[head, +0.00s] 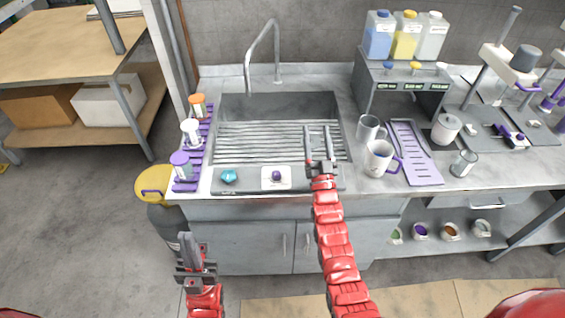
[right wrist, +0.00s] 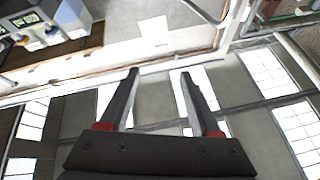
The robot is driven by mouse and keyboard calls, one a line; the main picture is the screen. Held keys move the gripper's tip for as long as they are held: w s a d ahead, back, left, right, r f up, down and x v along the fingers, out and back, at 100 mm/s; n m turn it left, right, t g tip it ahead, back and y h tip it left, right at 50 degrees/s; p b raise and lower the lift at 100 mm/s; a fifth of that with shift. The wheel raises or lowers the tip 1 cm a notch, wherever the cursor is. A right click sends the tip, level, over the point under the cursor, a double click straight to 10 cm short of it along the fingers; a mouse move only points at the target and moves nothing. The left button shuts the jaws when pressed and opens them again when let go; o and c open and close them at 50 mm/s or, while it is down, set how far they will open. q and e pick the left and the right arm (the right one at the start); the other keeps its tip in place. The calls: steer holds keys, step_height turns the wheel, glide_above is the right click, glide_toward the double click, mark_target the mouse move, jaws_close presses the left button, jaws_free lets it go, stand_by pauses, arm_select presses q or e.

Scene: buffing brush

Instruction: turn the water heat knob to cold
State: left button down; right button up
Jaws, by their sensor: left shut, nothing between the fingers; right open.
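The sink (head: 230,105) is set in the counter, with a tall curved faucet (head: 262,50) behind it. On its front ledge a purple knob (head: 276,175) sits on a white plate, and a teal knob-like piece (head: 229,176) sits to its left. I cannot tell which is the heat knob or read its setting. My right gripper (head: 318,130) is open and empty above the right part of the sink, right of the purple knob. Its open fingers also show in the right wrist view (right wrist: 160,76). My left gripper (head: 186,238) is shut and empty, low in front of the counter at left.
Mugs (head: 380,158) and a purple rack (head: 414,152) stand right of the sink. Jars (head: 191,131) line a purple strip at its left. A yellow-lidded bin (head: 155,184) stands by the counter's left end. Bottles (head: 405,36) top a grey stand at back.

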steer(key=w+a+f+m+g, duration=0.1)
steer(key=w+a+f+g, duration=0.2)
steer(key=w+a+g, duration=0.4)
steer(key=w+a+f+m+g, duration=0.25)
steer(key=w+g, duration=0.25)
steer(key=w, duration=0.5)
steer(key=s+a+r+m+g+h, duration=0.1)
steer(key=s+r+g, duration=0.45)
steer(key=s, duration=0.45)
steer(key=s+a+r+m+g+h, duration=0.1)
steer(key=s+r+g, duration=0.4)
steer(key=s+g, duration=0.3)
steer(key=t+b, duration=0.2)
steer(key=b, duration=0.7)
glide_above(276, 173)
steer(key=shift+g, duration=0.25)
step_height(276, 173, down, 10)
steer(key=shift+f, duration=0.1)
step_height(276, 173, down, 7)
steer(key=shift+d+r+p, duration=0.1)
steer(key=shift+p, duration=0.95)
steer(key=shift+f, duration=0.3)
steer(key=shift+c, duration=0.3)
jaws_close()
